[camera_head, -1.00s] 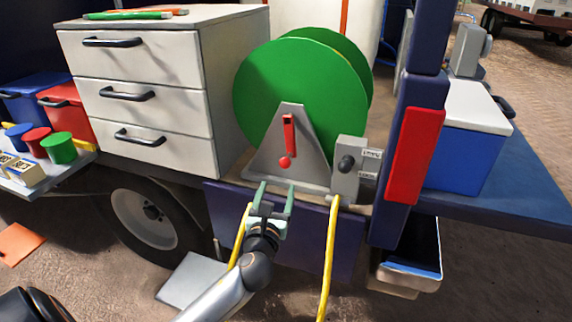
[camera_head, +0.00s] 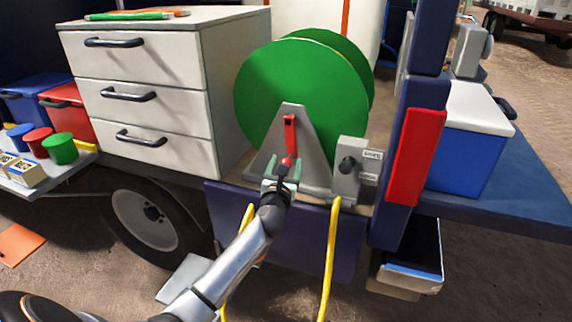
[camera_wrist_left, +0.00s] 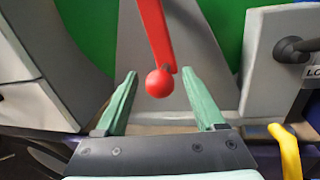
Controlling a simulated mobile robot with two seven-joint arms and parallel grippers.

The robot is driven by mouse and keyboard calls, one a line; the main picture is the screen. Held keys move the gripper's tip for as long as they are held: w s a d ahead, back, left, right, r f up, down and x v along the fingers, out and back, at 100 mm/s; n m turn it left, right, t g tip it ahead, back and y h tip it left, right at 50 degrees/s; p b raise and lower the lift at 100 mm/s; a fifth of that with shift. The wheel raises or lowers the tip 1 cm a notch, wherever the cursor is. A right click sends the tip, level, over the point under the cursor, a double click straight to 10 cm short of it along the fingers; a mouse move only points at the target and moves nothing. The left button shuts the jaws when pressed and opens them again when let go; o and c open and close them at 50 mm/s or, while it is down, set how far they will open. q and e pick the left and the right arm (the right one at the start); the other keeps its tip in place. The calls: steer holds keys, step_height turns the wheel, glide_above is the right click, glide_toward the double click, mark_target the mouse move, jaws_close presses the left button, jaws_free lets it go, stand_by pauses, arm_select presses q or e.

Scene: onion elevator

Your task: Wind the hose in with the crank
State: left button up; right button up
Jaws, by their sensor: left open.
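The green hose reel (camera_head: 300,95) stands on the truck bed on a grey triangular bracket (camera_head: 262,165). Its red crank (camera_head: 290,135) hangs down and ends in a round red knob. The crank (camera_wrist_left: 157,35) and its knob (camera_wrist_left: 159,83) also show in the left wrist view. My left gripper (camera_head: 287,163) is open at the knob. In the wrist view the knob is between the two green fingers (camera_wrist_left: 165,85), with a gap on each side. The yellow hose (camera_head: 329,255) hangs down over the edge of the bed. My right gripper is not in view.
A grey box with a dark knob (camera_head: 347,165) stands just right of the bracket. A blue post with a red panel (camera_head: 415,155) is further right. A white drawer cabinet (camera_head: 150,95) stands to the left. A blue cooler (camera_head: 465,155) is at the right.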

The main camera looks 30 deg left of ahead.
arm_select(q)
steer(key=shift+w+a, duration=0.1)
steer(key=shift+w, duration=0.1)
steer(key=shift+c, duration=0.4)
jaws_close()
stand_by(1.0)
